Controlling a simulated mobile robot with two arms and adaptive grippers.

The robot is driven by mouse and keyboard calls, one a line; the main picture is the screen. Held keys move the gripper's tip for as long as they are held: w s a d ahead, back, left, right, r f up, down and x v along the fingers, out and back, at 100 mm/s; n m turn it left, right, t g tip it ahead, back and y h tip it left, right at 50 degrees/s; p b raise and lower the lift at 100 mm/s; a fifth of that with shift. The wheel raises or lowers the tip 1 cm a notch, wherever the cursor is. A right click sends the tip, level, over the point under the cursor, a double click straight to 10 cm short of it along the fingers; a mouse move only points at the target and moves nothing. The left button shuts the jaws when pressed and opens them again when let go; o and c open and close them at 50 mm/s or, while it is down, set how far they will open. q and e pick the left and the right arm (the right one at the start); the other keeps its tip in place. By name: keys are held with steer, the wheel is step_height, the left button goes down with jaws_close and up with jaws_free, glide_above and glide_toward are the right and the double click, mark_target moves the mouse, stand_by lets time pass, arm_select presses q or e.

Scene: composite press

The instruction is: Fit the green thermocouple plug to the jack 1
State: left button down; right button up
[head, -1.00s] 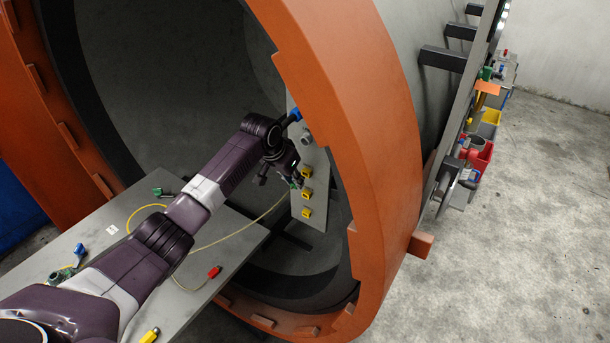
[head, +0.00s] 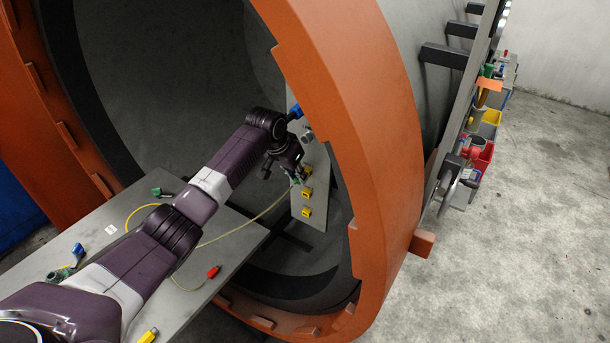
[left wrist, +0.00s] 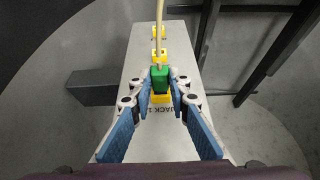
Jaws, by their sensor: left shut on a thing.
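The green thermocouple plug (left wrist: 160,77) is between the fingers of my left gripper (left wrist: 161,84), which is shut on it. A pale cable runs from its back, away up the left wrist view. Jack 1 (left wrist: 160,99) is a yellow block on the grey panel, with its printed label beside it. The plug lines up with jack 1 and overlaps its face in that view; I cannot tell how deep it sits. In the head view my left gripper (head: 292,173) is at the top yellow jack (head: 307,170). My right gripper is not in view.
Two more yellow jacks (head: 306,194) are in line below on the panel (head: 317,218), inside the orange-rimmed vessel (head: 395,150). The grey table (head: 225,245) holds the trailing cable, a red plug (head: 214,272), a yellow plug (head: 149,336) and blue and green parts.

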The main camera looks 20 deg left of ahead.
arm_select(q)
steer(key=shift+w, duration=0.25)
steer(key=shift+w+d+r, duration=0.1)
steer(key=shift+w+d, duration=0.05)
steer(key=shift+w, duration=0.05)
stand_by(0.8)
steer(key=c, duration=1.7)
jaws_free()
steer(key=shift+c, duration=0.2)
